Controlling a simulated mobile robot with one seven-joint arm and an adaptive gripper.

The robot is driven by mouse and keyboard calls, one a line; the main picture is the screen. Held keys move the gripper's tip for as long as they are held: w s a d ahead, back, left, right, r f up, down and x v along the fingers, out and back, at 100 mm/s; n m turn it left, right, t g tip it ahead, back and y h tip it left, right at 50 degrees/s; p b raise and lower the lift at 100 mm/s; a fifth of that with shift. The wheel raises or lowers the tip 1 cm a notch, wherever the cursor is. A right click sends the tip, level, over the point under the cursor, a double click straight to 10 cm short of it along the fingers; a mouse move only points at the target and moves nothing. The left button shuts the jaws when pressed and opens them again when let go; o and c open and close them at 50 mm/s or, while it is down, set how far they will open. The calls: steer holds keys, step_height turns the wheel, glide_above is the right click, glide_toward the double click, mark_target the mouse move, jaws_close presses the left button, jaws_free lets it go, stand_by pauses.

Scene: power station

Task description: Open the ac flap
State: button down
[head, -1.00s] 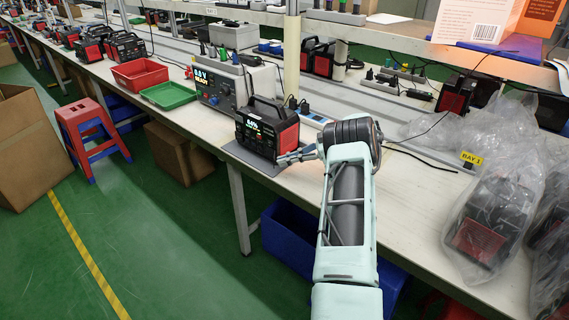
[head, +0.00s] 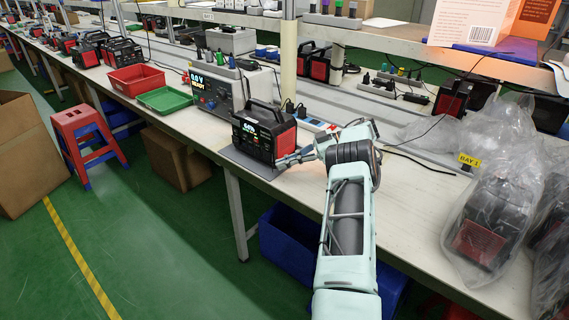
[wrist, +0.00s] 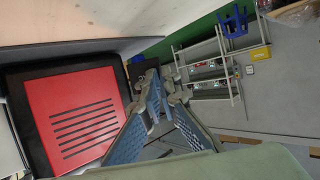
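The power station (head: 263,133) is a black box with a handle, a lit front display and a red side. It stands upright on a grey mat (head: 235,155) near the bench's front edge. The AC flap is too small to make out on its front. My gripper (head: 287,160) is low at the station's right front corner, very near it; I cannot tell if they touch. In the wrist view, the station's red vented panel (wrist: 80,118) is at left, beside my gripper's blue-padded fingers (wrist: 152,88). The fingers converge toward their tips, with no object visible between them.
A grey test unit (head: 217,92) with a lit readout stands behind the station. Red (head: 136,79) and green (head: 165,99) trays lie to the left. A plastic-wrapped unit (head: 487,215) is at right.

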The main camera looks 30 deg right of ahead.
steer(key=c, duration=2.6)
jaws_free()
steer(key=shift+w, duration=0.1)
steer(key=o, duration=0.4)
step_height(320, 180, up, 10)
steer(key=shift+r, duration=0.1)
